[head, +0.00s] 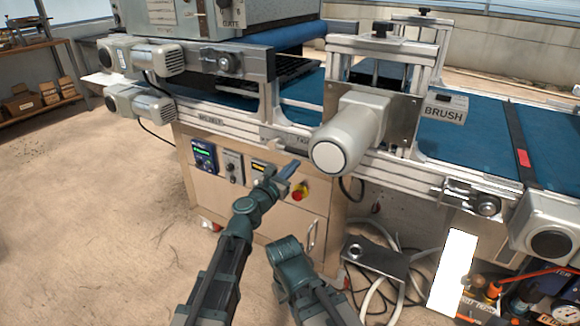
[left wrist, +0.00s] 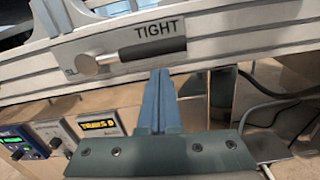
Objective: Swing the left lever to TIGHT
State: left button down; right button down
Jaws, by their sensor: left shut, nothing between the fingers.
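The left lever shows in the left wrist view, with a round grey pivot (left wrist: 85,66) at left and a dark handle (left wrist: 152,50) pointing right, just under the word TIGHT. Its label plate (left wrist: 112,43) is fixed to the pale machine rail; the word at the left end is partly hidden. My left gripper (left wrist: 158,78) is shut and empty, its blue fingertips just below the handle; I cannot tell if they touch the plate. In the head view the left gripper (head: 295,165) is in front of the rail, below the partly visible plate (head: 285,140).
A wooden cabinet front (head: 270,215) with small control panels (head: 204,155) and a red emergency knob (head: 300,190) lies below the rail. A large grey motor (head: 350,130) juts out right of the left gripper. Open floor lies to the left.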

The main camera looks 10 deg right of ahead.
pick_arm(q)
jog(key=shift+s+d+r+p, duration=0.1)
jog(key=shift+r+p, duration=0.2)
jog(key=shift+r, duration=0.2)
jog(key=shift+r, duration=0.1)
dwell(0.3)
notch_tip(320, 180, down, 5)
jog(key=b, duration=0.5)
jog(key=v, duration=1)
jog(key=shift+s+r+p, duration=0.35)
jog(key=shift+r, duration=0.15)
